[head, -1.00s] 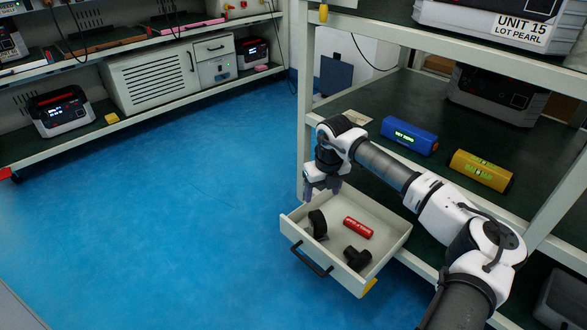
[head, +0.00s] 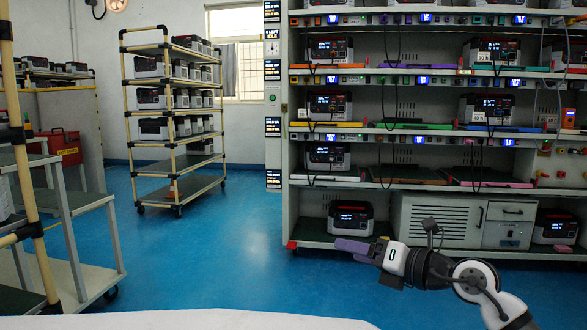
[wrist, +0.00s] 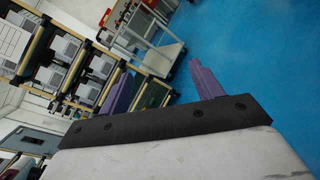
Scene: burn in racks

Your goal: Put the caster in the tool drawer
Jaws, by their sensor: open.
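My gripper (head: 352,247) is in the lower right of the head view, in front of the bottom shelf of the large rack, with its purple fingers pointing left. In the wrist view my gripper (wrist: 158,74) has its two purple fingers spread apart with nothing between them. No caster and no open tool drawer can be made out in either current view.
A large rack (head: 430,127) of power units fills the right. A wheeled shelf cart (head: 180,190) stands at the back left, and a grey shelf (head: 80,215) stands at the near left. Blue floor (head: 235,225) between them is clear.

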